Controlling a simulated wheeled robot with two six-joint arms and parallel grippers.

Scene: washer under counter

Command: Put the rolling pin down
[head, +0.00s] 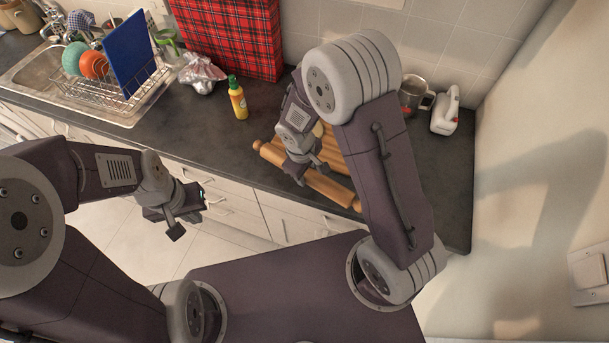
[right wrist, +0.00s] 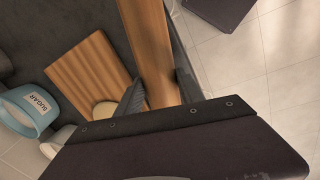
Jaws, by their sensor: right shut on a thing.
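The wooden rolling pin (head: 325,186) lies across the front part of the dark counter, one handle toward the left and the other near my right arm. In the right wrist view the pin (right wrist: 150,45) runs between the two fingers. My right gripper (head: 308,172) is shut on the pin from above; its fingers (right wrist: 160,92) sit on either side of it. I cannot tell whether the pin touches the counter. My left gripper (head: 187,214) is empty and open, in front of the cabinets.
A wooden board (right wrist: 88,72) lies beside the pin, with a pale round thing (right wrist: 104,109) on it. A sugar canister (right wrist: 30,110) stands beyond.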

